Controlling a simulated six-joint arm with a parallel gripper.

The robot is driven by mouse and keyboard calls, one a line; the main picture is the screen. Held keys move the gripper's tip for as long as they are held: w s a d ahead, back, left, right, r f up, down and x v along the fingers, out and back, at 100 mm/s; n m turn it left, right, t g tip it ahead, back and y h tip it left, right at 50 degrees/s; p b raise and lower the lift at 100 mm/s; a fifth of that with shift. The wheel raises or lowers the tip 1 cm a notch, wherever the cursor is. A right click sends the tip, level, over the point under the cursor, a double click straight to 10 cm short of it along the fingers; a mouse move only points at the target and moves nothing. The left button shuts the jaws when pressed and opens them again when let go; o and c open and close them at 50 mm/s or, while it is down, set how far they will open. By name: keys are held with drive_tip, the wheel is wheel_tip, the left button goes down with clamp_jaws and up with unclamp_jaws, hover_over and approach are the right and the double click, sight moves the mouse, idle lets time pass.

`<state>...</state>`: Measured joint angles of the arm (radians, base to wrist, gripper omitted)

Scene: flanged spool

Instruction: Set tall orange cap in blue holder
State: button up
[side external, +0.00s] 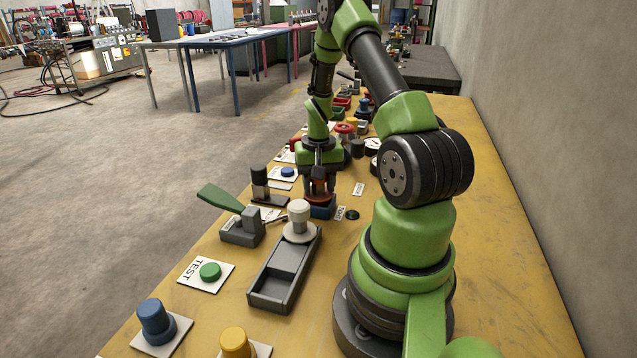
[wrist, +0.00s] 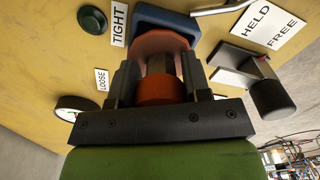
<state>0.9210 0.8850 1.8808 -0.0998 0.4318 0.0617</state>
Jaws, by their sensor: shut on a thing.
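My gripper (side external: 318,186) points down over the blue holder (side external: 321,211) on the yellow bench. Its two dark fingers are shut on the tall orange cap (side external: 320,196), one on each side. In the wrist view the cap's orange end (wrist: 160,90) shows between the fingers (wrist: 160,72), with its wide pale-red flange beyond. Behind the flange is the blue holder (wrist: 150,14), partly covered by it. The cap looks upright and very close to the holder or touching it. I cannot tell whether it is seated, as its lower end is hidden.
A grey tray (side external: 271,291) with a white-topped spool stands in front. A grey clamp with a green lever (side external: 220,198) and a black post (side external: 260,182) are to the left. A small dark green disc (side external: 352,214) and labels lie right of the holder. Several parts crowd the bench behind.

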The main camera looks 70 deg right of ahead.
drive_tip(key=shift+f, duration=0.3)
drive_tip(key=o, duration=1.2)
wheel_tip(320, 180, up, 12)
drive_tip(key=shift+r, duration=0.15)
drive_tip(key=w+a+r+n+t, duration=0.2)
drive_tip(key=w+a+r, duration=0.1)
drive_tip(key=a+r, duration=0.55)
drive_tip(key=s+a+r+n+t, duration=0.1)
drive_tip(key=s+a+r+n, duration=0.1)
drive_tip(key=a, duration=0.4)
drive_tip(key=s+a+r+n+t+y, duration=0.1)
drive_tip(key=s+a+r+n+t, duration=0.1)
drive_tip(key=a, duration=0.4)
drive_tip(key=s+a+r+n+t+y, duration=0.1)
drive_tip(key=s+a+r+n+t, duration=0.1)
drive_tip(key=a, duration=0.5)
drive_tip(key=shift+s+n, duration=0.3)
drive_tip(key=shift+s, duration=0.5)
